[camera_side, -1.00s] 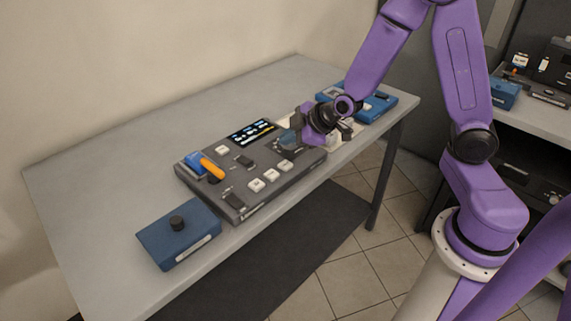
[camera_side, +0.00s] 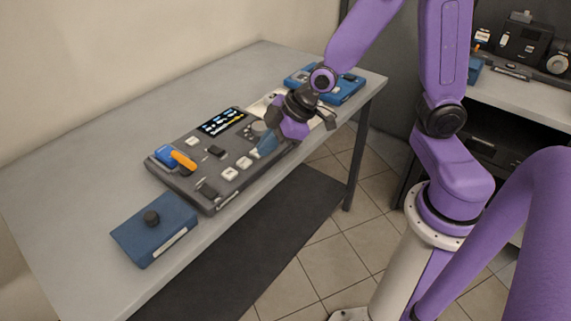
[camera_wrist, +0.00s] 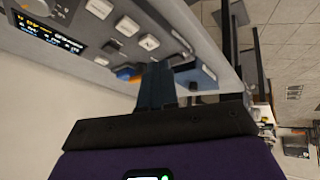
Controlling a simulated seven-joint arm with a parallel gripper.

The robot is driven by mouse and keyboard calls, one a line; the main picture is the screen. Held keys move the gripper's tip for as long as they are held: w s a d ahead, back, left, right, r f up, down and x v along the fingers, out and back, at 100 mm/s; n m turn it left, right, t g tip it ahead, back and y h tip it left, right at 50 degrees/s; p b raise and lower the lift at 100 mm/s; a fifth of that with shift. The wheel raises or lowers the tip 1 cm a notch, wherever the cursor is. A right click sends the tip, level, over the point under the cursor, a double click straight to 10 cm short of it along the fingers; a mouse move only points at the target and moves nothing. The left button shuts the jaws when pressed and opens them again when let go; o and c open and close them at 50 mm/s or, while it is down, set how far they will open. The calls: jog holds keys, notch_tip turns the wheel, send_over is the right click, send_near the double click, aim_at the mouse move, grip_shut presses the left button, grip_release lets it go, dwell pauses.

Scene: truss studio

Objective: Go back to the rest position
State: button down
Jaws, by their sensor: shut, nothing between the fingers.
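My gripper (camera_side: 258,152) is low over the right front part of the grey control panel (camera_side: 209,166), its bluish fingers pointing down and left. In the wrist view the fingers (camera_wrist: 155,76) are together with nothing between them, in front of the panel's buttons. I cannot tell whether the tips touch the panel. The panel has a lit screen (camera_side: 221,122), white buttons (camera_side: 230,173), black switches and an orange handle (camera_side: 183,160) beside a blue block. My gripper and wrist hide its right end. No mark of a rest position shows.
Another blue box (camera_side: 345,91) and a pale board (camera_side: 268,102) lie behind my wrist. The grey table (camera_side: 90,160) is bare at the left and back. A shelf with devices (camera_side: 525,97) stands at right.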

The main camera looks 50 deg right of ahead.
jog(key=s+d+r+g+h, duration=0.1)
jog(key=s+d+r+g, duration=0.1)
jog(key=s, duration=0.8)
jog(key=s+d+r+g+h, duration=0.2)
jog(key=s+r+g, duration=0.1)
jog(key=s, duration=0.8)
jog(key=shift+s+r+n+g, duration=0.15)
jog(key=shift+r+n+g, duration=0.15)
jog(key=shift+n, duration=0.1)
